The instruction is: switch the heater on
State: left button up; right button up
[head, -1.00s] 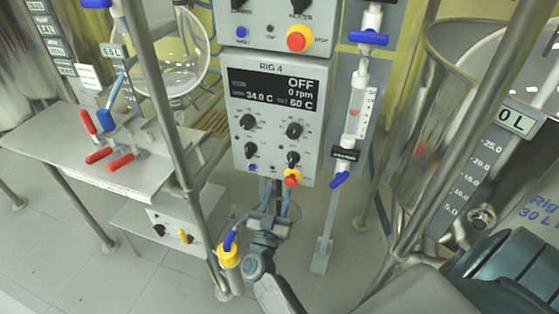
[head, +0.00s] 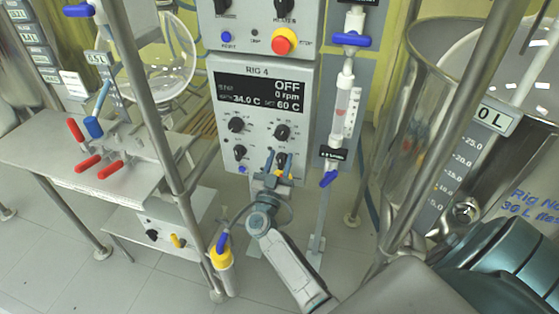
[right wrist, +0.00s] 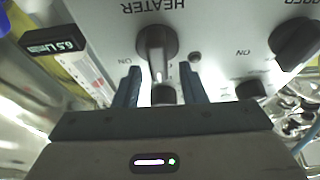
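The control box labelled RIG 4 (head: 300,125) shows OFF, 0 rpm, 34.0 C and set 60 C on its display (head: 262,92). Its black heater knob (right wrist: 156,43) shows under the upside-down HEATER label in the right wrist view, its grip running up and down in the picture. My right gripper (head: 278,163) is at the lower right knobs of the panel. It is open, with its two blue fingers (right wrist: 160,78) either side of the near end of the heater knob; contact cannot be told. In the head view the fingers partly cover the knob. My left gripper is not in view.
Another black knob (right wrist: 296,42) sits beside the heater knob. A red and yellow stop button (head: 284,41) is on the box above. A flow tube with a blue valve (head: 329,178) hangs right of the panel.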

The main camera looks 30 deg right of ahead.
jog(key=shift+c, duration=0.5)
grip_shut()
